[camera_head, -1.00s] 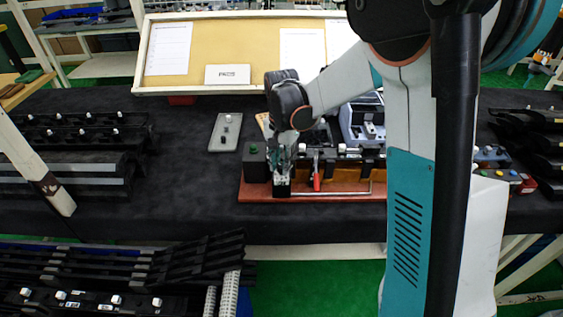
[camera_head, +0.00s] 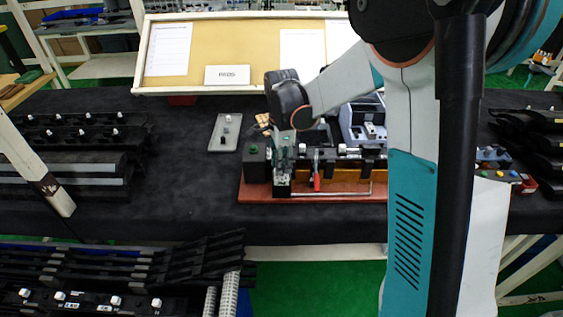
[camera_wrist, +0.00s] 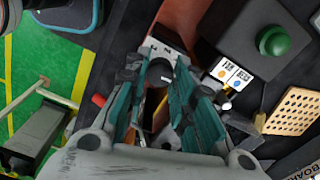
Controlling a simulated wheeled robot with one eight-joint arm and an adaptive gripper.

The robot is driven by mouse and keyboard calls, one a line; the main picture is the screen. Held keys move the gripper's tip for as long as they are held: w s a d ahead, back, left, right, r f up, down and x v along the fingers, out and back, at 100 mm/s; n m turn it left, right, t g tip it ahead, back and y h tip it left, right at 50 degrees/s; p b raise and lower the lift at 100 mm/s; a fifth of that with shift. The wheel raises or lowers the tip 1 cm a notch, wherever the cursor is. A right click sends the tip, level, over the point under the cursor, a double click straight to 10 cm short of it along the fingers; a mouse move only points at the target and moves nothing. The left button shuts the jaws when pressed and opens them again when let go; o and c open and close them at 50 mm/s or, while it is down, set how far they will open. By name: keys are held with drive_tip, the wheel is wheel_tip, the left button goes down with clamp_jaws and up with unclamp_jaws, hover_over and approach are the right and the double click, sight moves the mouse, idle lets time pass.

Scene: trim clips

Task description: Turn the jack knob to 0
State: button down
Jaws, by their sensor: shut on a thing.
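My gripper (camera_head: 283,165) points down over the left part of a fixture on a red-brown base board (camera_head: 345,198). In the wrist view its teal fingers (camera_wrist: 160,95) are closed in around a small grey rounded part (camera_wrist: 160,68), which I take to be the jack knob. The fingers cover most of the knob, so its pointer and any 0 mark cannot be read. A black block (camera_head: 282,191) stands right below the fingers. A white label with an orange and a blue dot (camera_wrist: 236,74) is beside the fingers.
A dark box with a green button (camera_head: 254,150) stands just left of my gripper; the button also shows in the wrist view (camera_wrist: 273,41). A red handle (camera_head: 317,180) stands close on the right. A grey plate (camera_head: 225,133) lies further left. The black table is clear at front left.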

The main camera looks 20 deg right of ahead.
drive_tip(key=shift+m, duration=0.4)
drive_tip(key=c, duration=1.3)
unclamp_jaws()
drive_tip(key=shift+c, duration=0.2)
drive_tip(key=shift+r, duration=0.1)
wheel_tip(320, 180, up, 12)
